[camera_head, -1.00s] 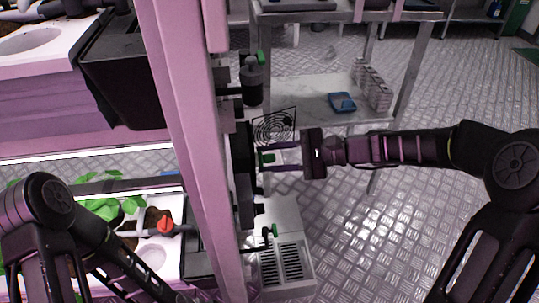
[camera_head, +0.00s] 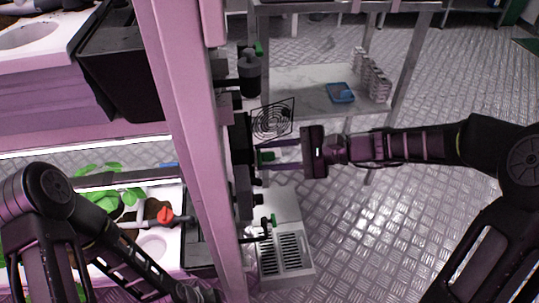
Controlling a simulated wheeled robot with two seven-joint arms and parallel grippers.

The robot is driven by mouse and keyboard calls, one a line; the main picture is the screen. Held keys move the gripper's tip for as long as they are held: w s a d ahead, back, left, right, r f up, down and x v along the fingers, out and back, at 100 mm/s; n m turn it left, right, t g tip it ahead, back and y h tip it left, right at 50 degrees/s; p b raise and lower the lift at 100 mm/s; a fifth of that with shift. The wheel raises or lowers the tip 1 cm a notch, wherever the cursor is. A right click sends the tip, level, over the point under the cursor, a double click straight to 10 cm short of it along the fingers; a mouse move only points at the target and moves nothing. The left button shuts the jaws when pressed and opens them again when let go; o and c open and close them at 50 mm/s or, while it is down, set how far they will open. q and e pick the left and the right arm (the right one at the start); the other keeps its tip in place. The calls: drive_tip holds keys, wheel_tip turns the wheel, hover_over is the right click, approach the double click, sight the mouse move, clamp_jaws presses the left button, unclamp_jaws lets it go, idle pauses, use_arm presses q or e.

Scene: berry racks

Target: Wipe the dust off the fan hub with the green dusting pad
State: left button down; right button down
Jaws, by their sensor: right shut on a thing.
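The fan (camera_head: 272,120) is a dark square with a round ringed grille, beside the pink post near the middle of the head view. My right gripper (camera_head: 268,157) reaches in from the right, just below the fan. It is shut on the small green dusting pad (camera_head: 267,157), which shows between its fingers. The pad sits below the grille's centre; I cannot tell whether it touches anything. Dust on the hub is too small to make out. My left arm comes in at the lower left; its gripper's fingers are not clearly visible.
The pink post (camera_head: 190,140) stands left of the fan, with dark fittings along it. A grey vented box (camera_head: 283,255) is below. A metal table (camera_head: 300,85) behind holds a blue tray (camera_head: 340,93) and several small boxes. Plants in a white trough (camera_head: 155,245) are at lower left.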

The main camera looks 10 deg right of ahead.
drive_tip(key=shift+a+r, duration=0.1)
drive_tip(key=shift+a, duration=0.1)
drive_tip(key=shift+w+p, duration=0.3)
drive_tip(key=shift+w, duration=1.4)
drive_tip(key=w, duration=0.3)
drive_tip(key=shift+w+d+r+p, duration=0.1)
drive_tip(key=shift+w+d+p, duration=0.2)
drive_tip(key=shift+p, duration=0.1)
drive_tip(key=shift+w+d, duration=0.1)
drive_tip(key=shift+s, duration=1.8)
